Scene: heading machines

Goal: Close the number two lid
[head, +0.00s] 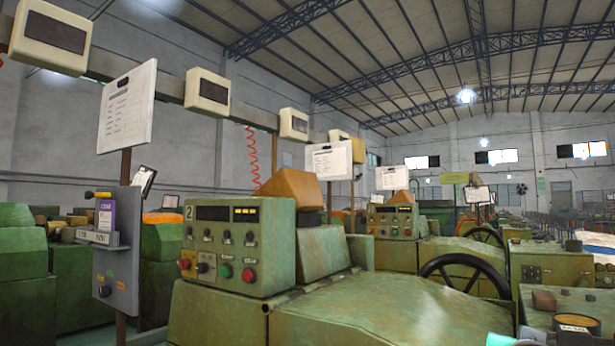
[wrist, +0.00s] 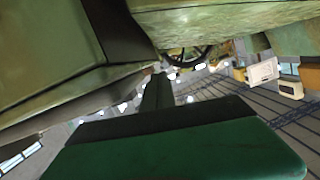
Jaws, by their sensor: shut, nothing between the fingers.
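The number two machine is green, with a "2" on the upper left of its control box (head: 238,245) in the head view. A broad, worn green cover (head: 395,312) lies to the right of the box, low in the foreground. It looks like the lid, but I cannot tell whether it is fully down. In the wrist view, which looks tilted over, large green machine panels (wrist: 60,45) fill the top. My gripper (wrist: 157,78) is shut and empty, pointing in under these panels. I cannot tell whether it touches them.
A black handwheel (head: 450,272) stands behind the cover. A grey control panel (head: 108,260) on a post stands at the left. Another green machine (head: 395,222) stands behind, and a block-topped machine part (head: 575,325) is at the lower right.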

